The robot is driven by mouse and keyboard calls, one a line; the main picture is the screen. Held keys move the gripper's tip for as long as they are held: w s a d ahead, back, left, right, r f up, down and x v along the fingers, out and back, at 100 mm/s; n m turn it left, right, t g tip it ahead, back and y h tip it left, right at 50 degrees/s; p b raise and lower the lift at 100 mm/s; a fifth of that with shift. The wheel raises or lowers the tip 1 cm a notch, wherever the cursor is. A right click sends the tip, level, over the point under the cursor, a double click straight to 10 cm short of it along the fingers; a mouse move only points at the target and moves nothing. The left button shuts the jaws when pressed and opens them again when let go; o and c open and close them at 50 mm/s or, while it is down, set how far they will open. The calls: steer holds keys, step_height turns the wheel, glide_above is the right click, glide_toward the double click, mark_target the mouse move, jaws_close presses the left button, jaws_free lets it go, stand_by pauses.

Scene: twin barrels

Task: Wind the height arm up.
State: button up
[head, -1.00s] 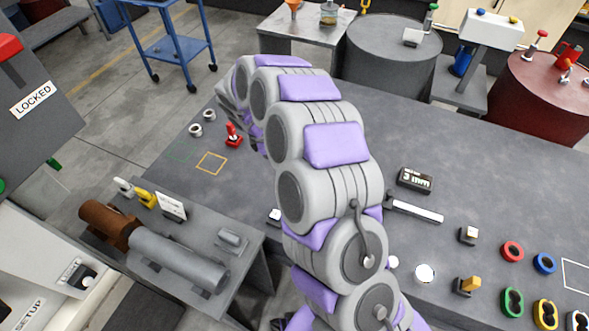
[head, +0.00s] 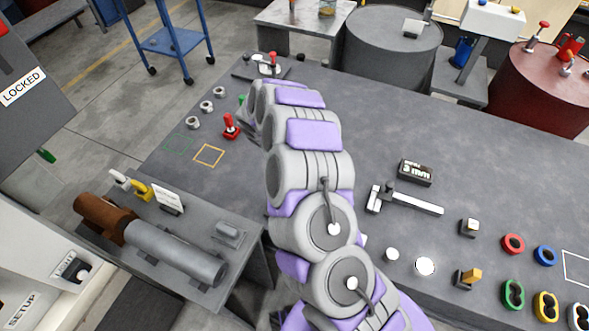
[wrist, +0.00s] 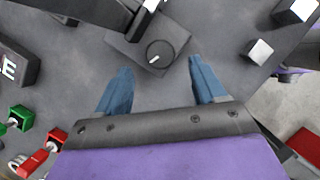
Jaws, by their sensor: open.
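In the wrist view the two blue fingers of my gripper (wrist: 160,68) are apart, with nothing between them. Just beyond the fingertips is a round dark knob (wrist: 160,53) with a white mark, on a grey block. A dark bar with a white part (wrist: 146,14) rises beside the knob; I cannot tell whether it is the height arm. In the head view my arm bends over the bench and hides my gripper. A flat dark plate with a red-topped fitting (head: 268,65) stands at the bench's far left corner.
In the head view a red-handled fitting (head: 230,127) and several metal nuts (head: 206,106) are left of my arm. A T-shaped metal piece (head: 410,200) and a black display (head: 415,172) lie to its right. The bench between display and far edge is clear.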

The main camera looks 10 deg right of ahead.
steer(key=x, duration=0.3)
steer(key=shift+f, duration=0.4)
steer(key=shift+d+f+b, duration=0.3)
steer(key=shift+f, duration=0.1)
steer(key=c, duration=1.1)
steer(key=shift+o, duration=0.2)
steer(key=shift+w+r+m+p, duration=0.1)
steer(key=shift+r+m+p, duration=0.1)
steer(key=shift+m+p, duration=0.3)
